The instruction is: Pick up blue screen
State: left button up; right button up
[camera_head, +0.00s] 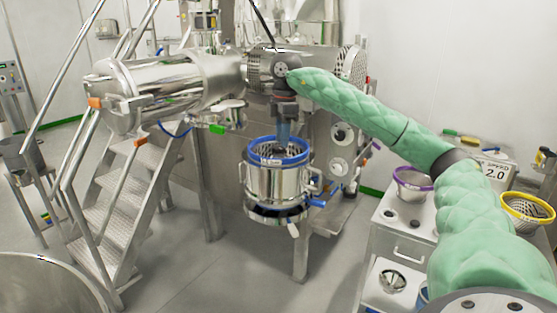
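The blue screen (303,159) shows as a blue-rimmed ring on top of a round steel housing (270,185) below the machine, near the middle of the view. My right arm, in a green quilted sleeve, reaches in from the right. My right gripper (284,138) points down over the blue rim, with its tips low at or inside the ring. I cannot tell whether the fingers touch the screen or how far apart they are. My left gripper is not in view.
Steel stairs (125,200) with rails stand at the left. Open floor (225,270) lies in front of the machine.

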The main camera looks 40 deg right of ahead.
aim_at(278, 160)
jog(key=shift+s+d+r+m, duration=0.3)
jog(key=shift+d+r, duration=0.15)
jog(key=shift+d, duration=0.3)
jog(key=shift+s+d+h, duration=0.1)
jog(key=shift+d+h, duration=0.1)
jog(key=shift+h, duration=0.1)
jog(key=shift+d+f, duration=0.1)
jog(key=shift+f, duration=1.05)
jog(key=shift+f+p, duration=0.2)
jog(key=shift+p, duration=0.15)
notch_tip(278, 160, down, 4)
jog(key=shift+d+r+p, duration=0.15)
jog(key=shift+p, duration=1)
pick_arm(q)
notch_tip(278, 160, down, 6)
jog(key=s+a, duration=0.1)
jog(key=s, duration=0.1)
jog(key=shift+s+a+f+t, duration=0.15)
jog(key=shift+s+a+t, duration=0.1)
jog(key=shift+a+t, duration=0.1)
pick_arm(e)
jog(key=shift+f, duration=0.6)
